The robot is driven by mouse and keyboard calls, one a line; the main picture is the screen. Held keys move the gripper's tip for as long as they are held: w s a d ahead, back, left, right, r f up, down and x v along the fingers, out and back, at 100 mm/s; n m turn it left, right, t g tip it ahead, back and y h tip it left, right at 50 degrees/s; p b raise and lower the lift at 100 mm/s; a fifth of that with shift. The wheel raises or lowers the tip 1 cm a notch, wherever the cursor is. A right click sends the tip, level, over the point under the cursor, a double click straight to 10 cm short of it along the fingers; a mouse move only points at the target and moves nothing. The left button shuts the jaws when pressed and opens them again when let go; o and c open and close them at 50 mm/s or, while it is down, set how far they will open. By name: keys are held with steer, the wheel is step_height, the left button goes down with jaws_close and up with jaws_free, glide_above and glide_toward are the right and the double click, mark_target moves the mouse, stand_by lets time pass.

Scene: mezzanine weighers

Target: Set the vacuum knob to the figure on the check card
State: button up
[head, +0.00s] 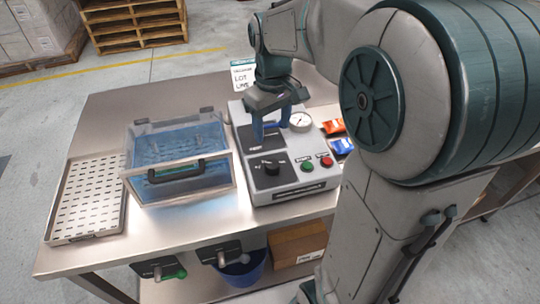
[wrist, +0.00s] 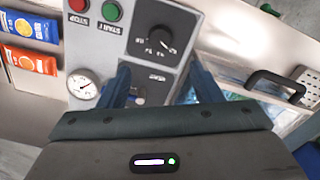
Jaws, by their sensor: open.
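The black vacuum knob (head: 271,168) sits on the dark dial plate of the grey control panel (head: 291,195). It also shows in the wrist view (wrist: 161,39), with small white figures around it that I cannot read surely. A white card (head: 243,75) with dark lettering, apparently "LOT" and a second word, stands at the back of the table, partly behind my arm. I cannot tell whether it is the check card. My gripper (head: 270,131) hangs above the panel, behind the knob, with its blue fingers apart and empty. In the wrist view my gripper (wrist: 160,82) points toward the knob without touching it.
A green start button (head: 307,166) and red stop button (head: 326,162) sit right of the knob, a gauge (head: 300,121) behind. A clear-lidded chamber (head: 180,160) stands left, beside a perforated tray (head: 88,198). Orange (head: 333,126) and blue (head: 341,147) packets lie right.

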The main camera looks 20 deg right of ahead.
mark_target(272, 163)
step_height(272, 163, down, 12)
steer(key=shift+f, duration=0.15)
stand_by(0.3)
steer(key=c, duration=1)
